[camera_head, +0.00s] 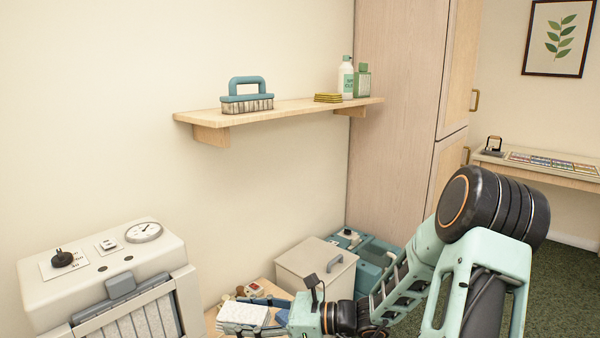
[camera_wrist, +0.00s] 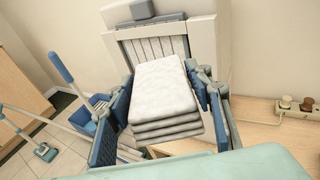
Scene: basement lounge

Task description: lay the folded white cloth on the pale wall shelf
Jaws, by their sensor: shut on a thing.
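The folded white cloth (camera_wrist: 165,92) is a thick stack of layers between the two blue fingers of my gripper (camera_wrist: 168,110) in the wrist view. In the head view the cloth (camera_head: 243,314) shows low in the picture, and my gripper (camera_head: 250,312) is shut on it. The pale wall shelf (camera_head: 295,106) is on the wall, well above the gripper. On it stand a blue-handled brush (camera_head: 247,97) at the left, a yellow sponge stack (camera_head: 327,97), and a white bottle (camera_head: 346,78) and green bottle (camera_head: 362,82) at the right end.
A white machine with a gauge (camera_head: 110,265) stands at the left. A low wooden surface (camera_wrist: 262,138) lies below the gripper. A lidded box (camera_head: 315,268) and teal bin (camera_head: 370,262) stand near my arm. A tall cabinet (camera_head: 400,110) closes off the shelf's right end. The shelf is bare between brush and sponges.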

